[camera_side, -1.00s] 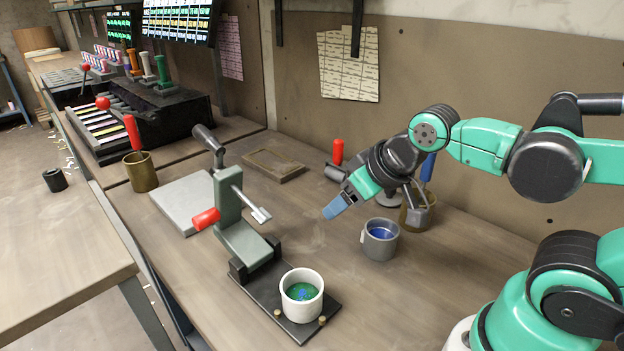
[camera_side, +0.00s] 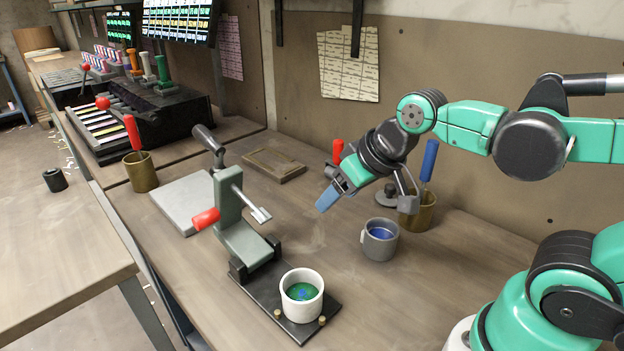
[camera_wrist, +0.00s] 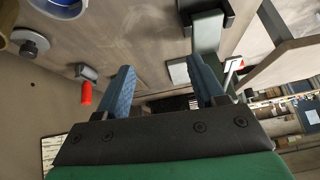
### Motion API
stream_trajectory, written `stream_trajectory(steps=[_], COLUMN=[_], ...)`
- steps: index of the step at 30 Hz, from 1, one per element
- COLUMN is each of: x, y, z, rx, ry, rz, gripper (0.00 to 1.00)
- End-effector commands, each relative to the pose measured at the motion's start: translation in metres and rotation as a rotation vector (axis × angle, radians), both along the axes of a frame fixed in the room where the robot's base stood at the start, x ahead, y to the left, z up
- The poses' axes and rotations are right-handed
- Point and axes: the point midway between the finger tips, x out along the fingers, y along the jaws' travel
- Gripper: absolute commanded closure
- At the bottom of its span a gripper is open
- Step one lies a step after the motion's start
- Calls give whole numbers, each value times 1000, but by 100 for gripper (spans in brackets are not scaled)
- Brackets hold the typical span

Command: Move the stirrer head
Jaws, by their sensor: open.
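The stirrer (camera_side: 230,215) stands on the bench in the side view, a grey-green upright on a black base plate. Its head carries a dark lever (camera_side: 208,140), a red handle (camera_side: 206,218) and a pale metal arm (camera_side: 252,207). A white cup (camera_side: 302,306) with green and blue contents sits on the plate, beside the upright and not under the arm. My gripper (camera_side: 327,200) is open and empty, in the air right of the stirrer and apart from it. In the wrist view, my gripper (camera_wrist: 163,85) shows both blue fingers spread, with part of the stirrer (camera_wrist: 207,33) beyond.
A grey mug (camera_side: 380,249) with blue inside stands below my wrist. A brown pot (camera_side: 417,216) with a blue-handled tool is behind it. A red-handled tool (camera_side: 337,152) lies near the wall. A grey slab (camera_side: 183,202) and wooden frame (camera_side: 274,165) lie behind the stirrer.

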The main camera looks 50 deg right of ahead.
Motion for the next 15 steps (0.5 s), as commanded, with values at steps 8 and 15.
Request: stream_trajectory(steps=[8, 15], x=[58, 113], y=[8, 12], z=[20, 10], rx=[247, 452], ry=[232, 459], rz=[-183, -332], gripper=[38, 38])
